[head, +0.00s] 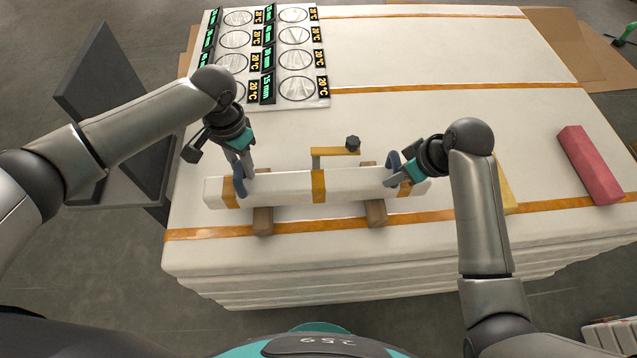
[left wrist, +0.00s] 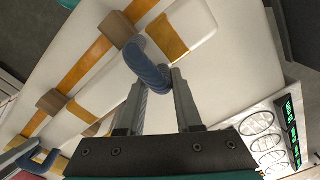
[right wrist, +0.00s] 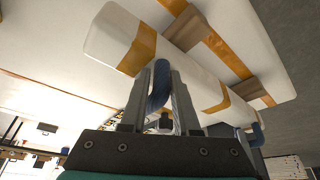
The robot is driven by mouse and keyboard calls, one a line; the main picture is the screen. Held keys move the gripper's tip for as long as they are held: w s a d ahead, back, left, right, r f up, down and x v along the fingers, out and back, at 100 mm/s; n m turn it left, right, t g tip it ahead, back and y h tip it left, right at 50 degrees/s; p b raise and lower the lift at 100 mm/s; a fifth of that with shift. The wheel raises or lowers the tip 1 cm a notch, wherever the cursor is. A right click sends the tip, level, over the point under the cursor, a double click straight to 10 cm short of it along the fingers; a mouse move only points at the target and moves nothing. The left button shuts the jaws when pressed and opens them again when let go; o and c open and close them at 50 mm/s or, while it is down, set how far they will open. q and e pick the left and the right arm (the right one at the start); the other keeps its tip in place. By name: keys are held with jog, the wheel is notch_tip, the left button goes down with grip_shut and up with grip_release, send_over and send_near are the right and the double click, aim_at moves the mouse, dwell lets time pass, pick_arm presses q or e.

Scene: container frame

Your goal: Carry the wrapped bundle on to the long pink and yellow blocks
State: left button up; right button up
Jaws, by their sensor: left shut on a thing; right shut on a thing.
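The wrapped bundle (head: 280,187) is a long white bar with orange bands and a blue loop handle near each end. It lies level across two brown wooden supports (head: 263,221); I cannot tell whether it touches them. My left gripper (head: 241,171) is shut on the left blue handle (left wrist: 148,66). My right gripper (head: 399,177) is shut on the right blue handle (right wrist: 158,88). The long pink block (head: 590,165) lies at the right of the padded table. The yellow block (head: 507,190) is mostly hidden behind my right arm.
The white padded table (head: 430,110) has orange straps. An orange bracket with a dark knob (head: 352,143) stands just behind the bundle. A panel of round dials and displays (head: 265,55) lies at the back left. The table's middle back is clear.

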pick_arm(q)
jog(key=shift+a, duration=0.1)
grip_shut()
pick_arm(e)
grip_shut()
pick_arm(q)
jog(key=shift+w+r, duration=0.15)
pick_arm(e)
jog(key=shift+w+r, duration=0.15)
dwell(0.3)
pick_arm(q)
jog(key=shift+r, duration=0.1)
pick_arm(e)
jog(key=shift+r, duration=0.15)
